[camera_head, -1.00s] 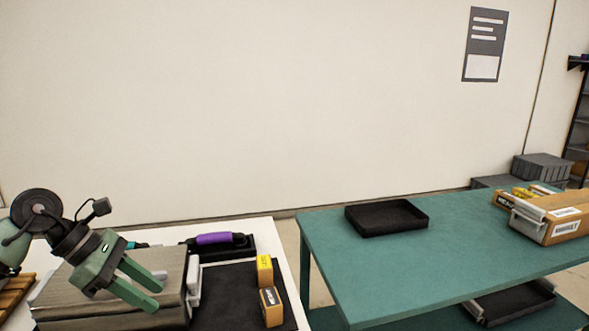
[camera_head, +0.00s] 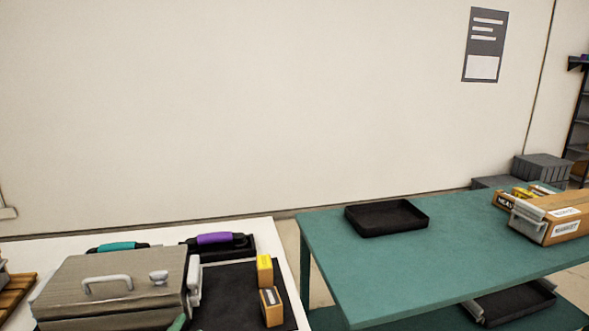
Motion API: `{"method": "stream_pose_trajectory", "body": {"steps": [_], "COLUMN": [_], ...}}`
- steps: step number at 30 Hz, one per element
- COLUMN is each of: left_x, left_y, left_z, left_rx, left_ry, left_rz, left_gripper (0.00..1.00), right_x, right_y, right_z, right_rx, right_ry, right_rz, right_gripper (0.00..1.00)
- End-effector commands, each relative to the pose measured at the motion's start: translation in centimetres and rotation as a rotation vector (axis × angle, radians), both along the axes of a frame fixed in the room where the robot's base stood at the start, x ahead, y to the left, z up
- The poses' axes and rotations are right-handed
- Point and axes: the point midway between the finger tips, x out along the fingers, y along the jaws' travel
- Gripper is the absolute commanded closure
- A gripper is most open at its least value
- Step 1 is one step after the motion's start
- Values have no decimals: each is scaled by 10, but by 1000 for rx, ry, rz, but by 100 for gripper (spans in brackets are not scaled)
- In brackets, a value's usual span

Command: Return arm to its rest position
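Neither gripper shows clearly in the head view. A small green tip (camera_head: 177,323) shows at the bottom edge in front of the grey box; it may be part of my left gripper, but its fingers cannot be made out. The grey lidded box (camera_head: 110,287) with a pale handle and knob stands on the white table (camera_head: 262,232). My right arm does not show.
The green table (camera_head: 400,265) holds a black tray (camera_head: 388,217) and an orange bin (camera_head: 552,220).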

Motion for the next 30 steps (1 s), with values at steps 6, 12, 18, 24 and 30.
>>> {"method": "stream_pose_trajectory", "body": {"steps": [6,12,18,24,30], "left_x": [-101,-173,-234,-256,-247], "left_y": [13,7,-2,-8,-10], "left_z": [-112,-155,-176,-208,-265], "left_rx": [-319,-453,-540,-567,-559], "left_ry": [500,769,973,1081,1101], "left_rz": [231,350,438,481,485], "left_gripper": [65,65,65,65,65], "right_x": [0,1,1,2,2], "right_y": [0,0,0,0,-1], "right_z": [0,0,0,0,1], "right_rx": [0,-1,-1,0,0], "right_ry": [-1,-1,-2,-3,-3], "right_rz": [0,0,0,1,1], "right_gripper": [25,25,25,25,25]}}
